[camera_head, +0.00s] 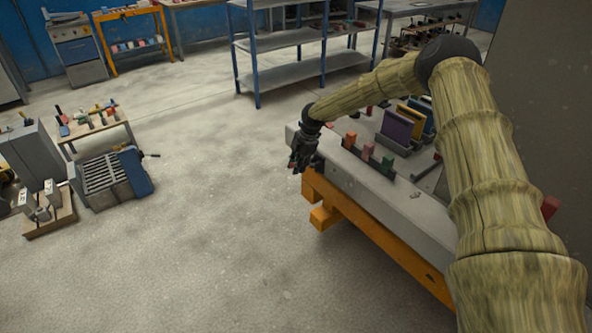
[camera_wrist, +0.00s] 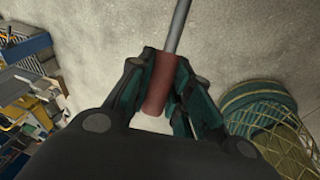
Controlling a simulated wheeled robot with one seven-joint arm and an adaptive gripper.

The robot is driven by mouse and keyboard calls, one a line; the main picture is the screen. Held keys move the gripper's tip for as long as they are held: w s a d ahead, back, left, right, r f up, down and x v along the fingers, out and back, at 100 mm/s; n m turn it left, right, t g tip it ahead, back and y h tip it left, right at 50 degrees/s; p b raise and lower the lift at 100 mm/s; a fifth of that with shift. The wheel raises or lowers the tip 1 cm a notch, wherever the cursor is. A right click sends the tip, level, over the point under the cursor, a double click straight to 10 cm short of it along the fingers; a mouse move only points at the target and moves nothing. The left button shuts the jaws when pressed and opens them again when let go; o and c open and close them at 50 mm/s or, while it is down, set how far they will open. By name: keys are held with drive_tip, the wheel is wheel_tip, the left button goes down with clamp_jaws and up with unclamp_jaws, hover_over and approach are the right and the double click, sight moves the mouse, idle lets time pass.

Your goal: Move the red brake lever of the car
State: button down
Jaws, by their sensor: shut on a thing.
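In the wrist view a red grip (camera_wrist: 161,82) on a thin grey rod (camera_wrist: 179,25) lies between the fingers of my gripper (camera_wrist: 160,85). The fingers are shut on this red lever handle, and the rod runs up out of the picture. In the head view my gripper (camera_head: 303,158) is at the left end of the grey bench with the orange frame. The red lever is hidden or too small to tell there. No whole car can be made out in either view.
The grey bench top (camera_head: 350,178) carries coloured blocks and upright panels (camera_head: 398,128). An orange frame (camera_head: 370,225) is under it. A blue and grey shelf (camera_head: 300,73) stands behind. A low table with tools (camera_head: 97,128) and a grey ribbed unit (camera_head: 106,180) stand left. The floor between is clear.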

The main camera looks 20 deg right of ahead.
drive_tip(key=shift+d+r+y+b, duration=0.35)
drive_tip(key=shift+y+b, duration=0.1)
drive_tip(key=shift+y, duration=0.15)
drive_tip(key=c, duration=1.3)
unclamp_jaws()
drive_tip(key=shift+r, duration=0.1)
drive_tip(key=v, duration=1.2)
drive_tip(key=shift+w, duration=0.2)
